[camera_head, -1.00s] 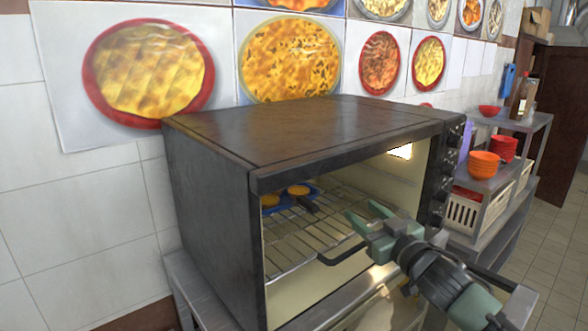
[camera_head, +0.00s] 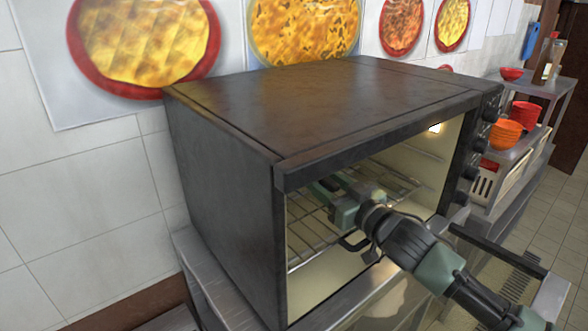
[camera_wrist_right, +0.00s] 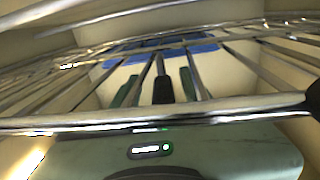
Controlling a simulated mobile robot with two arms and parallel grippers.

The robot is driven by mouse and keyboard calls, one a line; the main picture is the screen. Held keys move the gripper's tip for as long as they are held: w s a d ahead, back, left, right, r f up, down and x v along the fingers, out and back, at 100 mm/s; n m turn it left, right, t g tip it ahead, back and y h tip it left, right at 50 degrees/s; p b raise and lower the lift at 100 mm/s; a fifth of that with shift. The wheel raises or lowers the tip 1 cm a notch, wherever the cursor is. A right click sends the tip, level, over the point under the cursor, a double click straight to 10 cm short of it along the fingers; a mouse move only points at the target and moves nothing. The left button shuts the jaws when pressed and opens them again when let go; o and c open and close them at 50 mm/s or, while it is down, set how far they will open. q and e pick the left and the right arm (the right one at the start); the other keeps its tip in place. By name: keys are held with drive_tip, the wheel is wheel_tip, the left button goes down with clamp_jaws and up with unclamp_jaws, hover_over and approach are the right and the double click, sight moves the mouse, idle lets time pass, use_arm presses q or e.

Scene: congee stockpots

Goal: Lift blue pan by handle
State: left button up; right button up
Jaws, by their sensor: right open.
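The blue pan (camera_wrist_right: 203,48) lies on the wire rack inside the oven. In the right wrist view it shows through the bars, with its dark handle (camera_wrist_right: 163,90) pointing towards the camera. In the head view the pan is hidden behind the oven's front edge and my gripper. My right gripper (camera_head: 330,188) reaches through the oven's open front, low over the rack. Its green fingers (camera_wrist_right: 160,80) are open, one on each side of the handle, with gaps showing beside it. My left gripper is in neither view.
The dark oven (camera_head: 235,190) surrounds my right gripper, with its roof above and the wire rack (camera_head: 305,245) close by. The oven door is folded down in front. Orange bowls (camera_head: 506,132) and a crate stand on shelves to the right.

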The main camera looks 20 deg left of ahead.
drive_tip(key=shift+w+a+f, duration=0.1)
drive_tip(key=shift+w+a, duration=0.1)
drive_tip(key=shift+a, duration=0.05)
drive_tip(key=shift+s, duration=0.2)
drive_tip(key=shift+s+d+r, duration=0.1)
drive_tip(key=shift+s+r, duration=0.1)
drive_tip(key=c, duration=0.4)
drive_tip(key=shift+d, duration=0.1)
drive_tip(key=c, duration=0.5)
clamp_jaws()
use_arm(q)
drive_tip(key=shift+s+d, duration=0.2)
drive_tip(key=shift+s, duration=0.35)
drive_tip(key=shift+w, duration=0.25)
use_arm(e)
drive_tip(key=shift+f, duration=0.1)
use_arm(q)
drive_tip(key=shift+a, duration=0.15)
use_arm(e)
drive_tip(key=shift+f, duration=0.1)
